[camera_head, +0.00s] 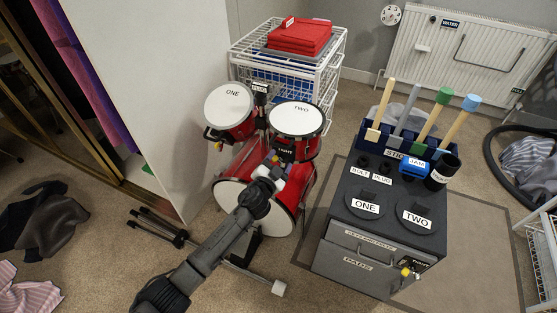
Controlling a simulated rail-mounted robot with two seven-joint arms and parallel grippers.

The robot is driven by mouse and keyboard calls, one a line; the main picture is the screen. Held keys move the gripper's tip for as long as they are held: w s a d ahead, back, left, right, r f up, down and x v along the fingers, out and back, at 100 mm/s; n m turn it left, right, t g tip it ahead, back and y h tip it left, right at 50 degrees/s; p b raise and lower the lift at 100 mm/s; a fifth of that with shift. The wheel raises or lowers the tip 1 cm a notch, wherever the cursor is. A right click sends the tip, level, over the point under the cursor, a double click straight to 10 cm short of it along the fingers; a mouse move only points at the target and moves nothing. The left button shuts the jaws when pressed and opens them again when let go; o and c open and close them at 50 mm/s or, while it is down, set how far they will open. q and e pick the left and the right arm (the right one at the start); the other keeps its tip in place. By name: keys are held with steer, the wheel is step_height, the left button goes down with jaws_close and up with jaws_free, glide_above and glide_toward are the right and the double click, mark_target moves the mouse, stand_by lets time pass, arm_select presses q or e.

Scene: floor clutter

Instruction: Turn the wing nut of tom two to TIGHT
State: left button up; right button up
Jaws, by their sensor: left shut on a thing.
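Tom two (297,119) is a red drum with a white head marked TWO, mounted above the red bass drum (232,196). A small black label (283,151), apparently reading TIGHT, hangs on its lower front. My left gripper (274,163) reaches up from the bottom left to just below that label. It is shut on a small yellowish part there, which looks like the wing nut of tom two. The fingers mostly hide the nut, so I cannot tell its angle. Tom one (230,107), marked ONE, stands to the left. My right gripper is not in view.
A dark cabinet (340,238) with ONE and TWO pads on top stands to the right, its stick holder (395,146) at the back. A white wire rack (334,60) stands behind the drums. Black stand legs (160,229) lie left of my arm. Clothes (45,218) lie at far left.

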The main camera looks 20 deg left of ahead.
arm_select(q)
steer(key=m, duration=0.3)
steer(key=shift+r+p, duration=0.1)
steer(key=shift+p, duration=0.25)
steer(key=m, duration=0.3)
steer(key=shift+p, duration=0.35)
steer(key=shift+m+p, duration=0.3)
steer(key=shift+m, duration=2.2)
steer(key=o, duration=0.9)
steer(key=shift+s, duration=0.15)
